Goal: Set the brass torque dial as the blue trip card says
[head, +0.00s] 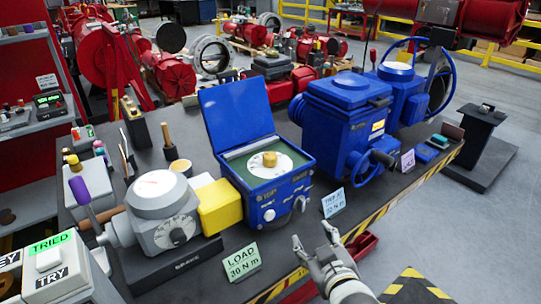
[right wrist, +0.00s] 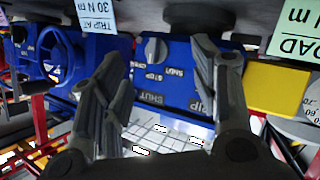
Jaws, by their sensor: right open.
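The brass torque dial (head: 269,159) is a brass knob on a white scale inside an open blue actuator box (head: 262,200) with its lid raised. Its setting is too small to read. The blue trip card (head: 334,202) stands on the bench edge right of the box; in the right wrist view the card (right wrist: 96,16) appears upside down and reads "TRIP AT 30 N m". My right gripper (head: 313,236) is open and empty, in front of the bench edge, below and right of the box. In its wrist view, the fingers (right wrist: 160,60) frame the box's front. My left gripper is not in view.
A green LOAD card (head: 243,263) stands on the bench front, left of my right gripper. A yellow block (head: 219,206) and grey gauge unit (head: 163,215) stand left of the box. A blue gearbox with handwheel (head: 350,120) stands right. A grey TRIED/TRY box (head: 50,265) is lower left.

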